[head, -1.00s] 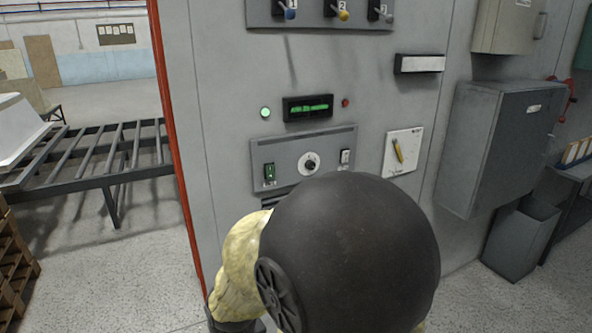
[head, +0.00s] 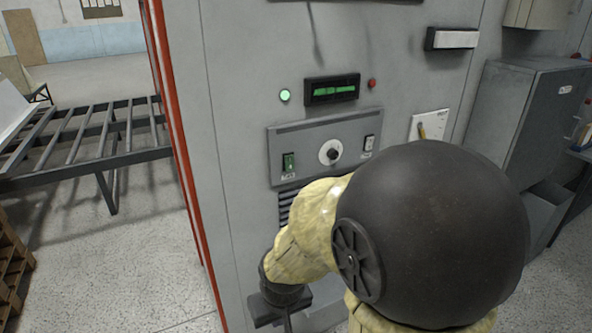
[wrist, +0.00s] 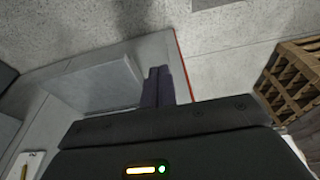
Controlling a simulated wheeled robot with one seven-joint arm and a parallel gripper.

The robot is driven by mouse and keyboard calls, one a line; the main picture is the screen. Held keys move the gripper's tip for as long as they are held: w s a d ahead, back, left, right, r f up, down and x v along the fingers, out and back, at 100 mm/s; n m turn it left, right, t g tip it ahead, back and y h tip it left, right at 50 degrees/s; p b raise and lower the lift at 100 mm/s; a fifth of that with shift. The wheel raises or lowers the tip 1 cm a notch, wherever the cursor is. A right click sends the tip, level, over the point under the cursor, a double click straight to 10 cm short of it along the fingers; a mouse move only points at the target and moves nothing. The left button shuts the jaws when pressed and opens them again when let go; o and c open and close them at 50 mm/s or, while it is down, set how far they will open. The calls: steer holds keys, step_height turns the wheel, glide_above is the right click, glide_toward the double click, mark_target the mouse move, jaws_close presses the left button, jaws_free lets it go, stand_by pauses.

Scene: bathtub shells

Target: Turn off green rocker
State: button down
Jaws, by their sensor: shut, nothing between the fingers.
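The green rocker (head: 289,163) is a small upright switch at the left end of a grey control panel (head: 310,138) on the tall grey cabinet. Its tilt is too small to tell. My gripper (head: 287,320) is below the panel, apart from the rocker, beside the lower cabinet front. My arm partly hides the area under the panel. In the wrist view my gripper (wrist: 158,72) has its dark fingers together and empty, pointing down towards the floor. The rocker is not visible there.
A round knob (head: 330,152) and a white rocker (head: 369,143) share the panel. Above are a green lamp (head: 285,95), a green display (head: 333,90) and a red lamp (head: 372,83). A wooden pallet stack (wrist: 297,82) stands on the floor. Open floor lies left of the cabinet.

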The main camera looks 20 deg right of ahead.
mark_target(292, 167)
steer(key=w+d+r+m+t+p, duration=0.2)
steer(key=w+d+m+t+p, duration=0.25)
steer(key=w, duration=0.45)
steer(key=w+d+r+m+t+p, duration=0.1)
steer(key=w+d+r+m+t, duration=0.3)
steer(key=w+d, duration=0.45)
steer(key=w+d+r+m+t+p, duration=0.3)
steer(key=w+d+r+m+t, duration=0.2)
steer(key=d+m, duration=0.4)
steer(key=shift+w+y, duration=0.3)
steer(key=shift+d+r, duration=0.1)
steer(key=w+p, duration=0.2)
steer(key=w, duration=0.2)
steer(key=w+f+p, duration=0.1)
steer(key=w+p, duration=0.1)
steer(key=w, duration=0.3)
steer(key=w+p, duration=0.2)
steer(key=w, duration=0.2)
steer(key=shift+w+a+f, duration=0.15)
steer(key=shift+a+f, duration=0.05)
steer(key=shift+f, duration=0.1)
steer(key=shift+w+f, duration=0.2)
steer(key=shift+w, duration=0.1)
steer(key=shift+f, duration=0.1)
